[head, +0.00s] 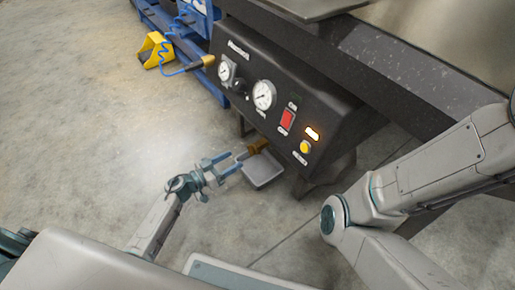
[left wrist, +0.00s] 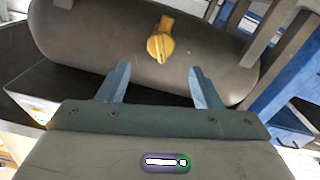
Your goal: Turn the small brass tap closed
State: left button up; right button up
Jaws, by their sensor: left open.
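The small brass tap (head: 258,146) shows low under the black control panel in the head view. In the left wrist view the brass tap (left wrist: 160,46) sits on a dark rounded tank (left wrist: 95,40), its handle pointing toward the top of the picture. My left gripper (head: 232,162) is open, just left of the tap and pointing at it. In the left wrist view the two blue fingers of my left gripper (left wrist: 159,76) are spread, with the tap ahead, between them in line but beyond the tips. Nothing is held. My right gripper is out of view.
The black panel carries gauges (head: 263,95), a red switch (head: 287,119) and a lit orange lamp (head: 312,133). A grey square tray (head: 263,170) lies below the tap. A yellow item (head: 153,50) and blue frame stand at the back. The concrete floor at left is clear.

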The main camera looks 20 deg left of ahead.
aim_at(249, 151)
pick_arm(q)
jog(key=b+x, duration=0.4)
jog(key=x, duration=0.4)
jog(key=shift+w+d+f, duration=0.15)
jog(key=shift+w, duration=0.15)
jog(key=shift+w+d, duration=0.3)
jog(key=shift+w, duration=0.05)
